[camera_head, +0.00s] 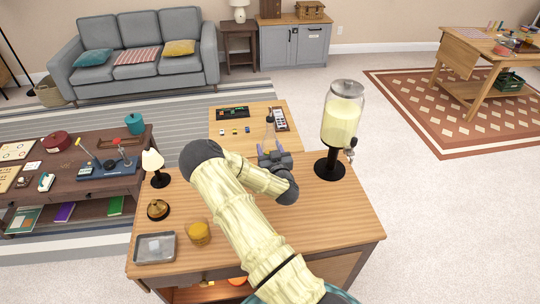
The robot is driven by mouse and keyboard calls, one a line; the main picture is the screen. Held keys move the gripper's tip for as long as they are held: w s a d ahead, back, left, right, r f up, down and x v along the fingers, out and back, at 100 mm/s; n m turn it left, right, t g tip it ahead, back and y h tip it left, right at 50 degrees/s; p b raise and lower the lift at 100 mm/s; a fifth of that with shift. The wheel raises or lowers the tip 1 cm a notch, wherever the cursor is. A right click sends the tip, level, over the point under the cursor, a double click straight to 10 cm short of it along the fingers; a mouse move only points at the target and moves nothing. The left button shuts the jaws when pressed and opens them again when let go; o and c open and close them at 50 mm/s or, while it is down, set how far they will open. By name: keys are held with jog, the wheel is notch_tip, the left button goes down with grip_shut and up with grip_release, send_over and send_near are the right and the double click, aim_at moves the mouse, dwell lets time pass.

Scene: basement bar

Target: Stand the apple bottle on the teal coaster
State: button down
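A small, pale clear bottle (269,138) with a narrow neck shows just beyond my gripper (270,152); it may be the apple bottle, but no label is readable. The gripper is over the far edge of the wooden bar counter (330,212), and its grey body hides the bottle's lower part. I cannot tell whether its fingers are around the bottle or only in front of it. I see no teal coaster on the counter; my arm covers part of the top.
The counter's right front is clear. A low wooden table (225,142) with small toys lies beyond.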

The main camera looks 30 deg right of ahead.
jog(key=shift+f, duration=1.65)
jog(key=shift+f, duration=0.15)
jog(key=c, duration=0.6)
grip_release()
jog(key=shift+o, duration=0.2)
